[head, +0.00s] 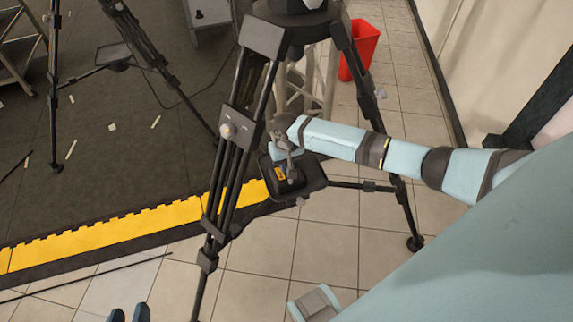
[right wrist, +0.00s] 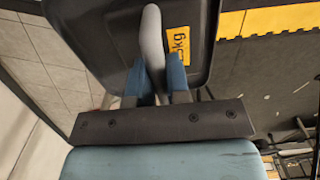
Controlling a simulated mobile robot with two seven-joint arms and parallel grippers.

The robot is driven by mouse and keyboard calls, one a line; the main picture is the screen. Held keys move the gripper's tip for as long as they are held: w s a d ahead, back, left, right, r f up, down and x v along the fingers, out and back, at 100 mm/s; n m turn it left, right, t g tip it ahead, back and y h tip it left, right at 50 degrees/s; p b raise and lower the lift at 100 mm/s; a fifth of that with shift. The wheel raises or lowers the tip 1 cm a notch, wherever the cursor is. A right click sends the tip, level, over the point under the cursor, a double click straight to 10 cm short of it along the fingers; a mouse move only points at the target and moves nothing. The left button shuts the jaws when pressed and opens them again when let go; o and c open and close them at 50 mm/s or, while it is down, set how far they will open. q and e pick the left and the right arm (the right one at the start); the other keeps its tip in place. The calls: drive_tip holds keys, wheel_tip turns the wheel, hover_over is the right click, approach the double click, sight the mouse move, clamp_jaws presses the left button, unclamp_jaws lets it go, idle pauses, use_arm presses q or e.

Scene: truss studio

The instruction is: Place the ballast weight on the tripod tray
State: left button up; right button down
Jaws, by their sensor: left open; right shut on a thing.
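The tripod (head: 233,140) stands mid-view in the head view, with its dark tray (head: 315,183) low between the legs. The ballast weight (head: 281,174) is dark with a yellow label and appears within the tray's outline. Whether it rests on the tray is hard to tell. In the right wrist view, the weight's yellow label (right wrist: 178,45) and grey handle (right wrist: 152,40) show against the dark tray (right wrist: 206,30). My right gripper (head: 287,158) is shut on the handle, its blue fingers (right wrist: 157,82) on either side. My left gripper (head: 129,314) is open and empty at the bottom edge.
A red bin (head: 361,50) stands behind the tripod. Another tripod (head: 112,57) is at the upper left on the dark mat (head: 95,180), which has a yellow edge strip (head: 120,232). Tripod legs surround the tray closely. The tiled floor (head: 270,245) in front is mostly clear.

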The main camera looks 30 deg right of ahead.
drive_tip(key=shift+w+r, duration=0.1)
drive_tip(key=c, duration=1.5)
unclamp_jaws()
drive_tip(key=shift+f, duration=0.2)
use_arm(q)
drive_tip(key=shift+a, duration=0.1)
use_arm(e)
drive_tip(key=o, duration=0.4)
drive_tip(key=shift+r, duration=0.1)
